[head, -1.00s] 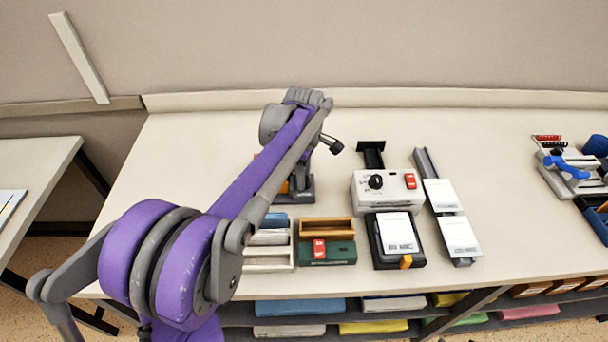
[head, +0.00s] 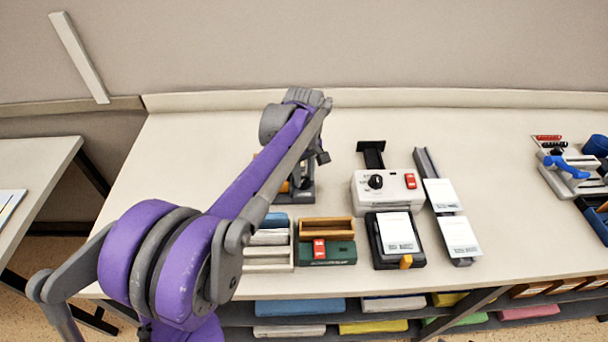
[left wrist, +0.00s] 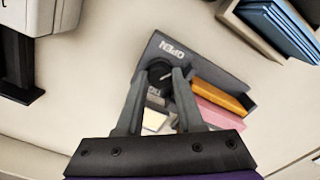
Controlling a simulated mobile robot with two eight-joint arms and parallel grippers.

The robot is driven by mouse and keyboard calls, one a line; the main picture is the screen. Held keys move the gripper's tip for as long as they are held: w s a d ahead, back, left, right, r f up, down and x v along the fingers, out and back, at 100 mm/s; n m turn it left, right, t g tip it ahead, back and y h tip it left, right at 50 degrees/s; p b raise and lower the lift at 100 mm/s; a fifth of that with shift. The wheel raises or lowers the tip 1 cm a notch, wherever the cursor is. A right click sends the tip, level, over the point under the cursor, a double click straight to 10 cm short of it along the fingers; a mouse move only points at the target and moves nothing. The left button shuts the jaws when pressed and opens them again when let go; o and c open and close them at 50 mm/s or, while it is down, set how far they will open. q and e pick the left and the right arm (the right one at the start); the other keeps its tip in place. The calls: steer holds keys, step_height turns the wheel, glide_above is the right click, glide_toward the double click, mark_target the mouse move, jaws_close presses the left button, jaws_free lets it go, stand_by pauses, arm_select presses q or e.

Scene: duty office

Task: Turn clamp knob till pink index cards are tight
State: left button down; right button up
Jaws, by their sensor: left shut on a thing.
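In the left wrist view, the dark grey clamp (left wrist: 178,58) lies on the desk with the word OPEN on one end. Its round black knob (left wrist: 159,71) sits between the fingertips of my left gripper (left wrist: 162,78), which is shut on it. Pink index cards (left wrist: 214,117) lie in the clamp beside an orange block (left wrist: 220,97). I cannot tell how tightly the cards are held. In the head view, the clamp (head: 304,193) is mostly hidden behind my left arm, and the fingertips are not clear there. My right gripper is not in view.
A white device with a black dial (head: 376,182) stands to the clamp's right. In front are a wooden tray (head: 326,230), a green box (head: 340,254) and a black card holder (head: 377,251). The desk behind the clamp is clear.

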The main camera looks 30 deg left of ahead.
arm_select(q)
steer(key=m, duration=0.5)
steer(key=shift+m, duration=0.3)
steer(key=m, duration=1.2)
steer(key=shift+m, duration=0.3)
steer(key=m, duration=0.5)
steer(key=c, duration=0.5)
jaws_free()
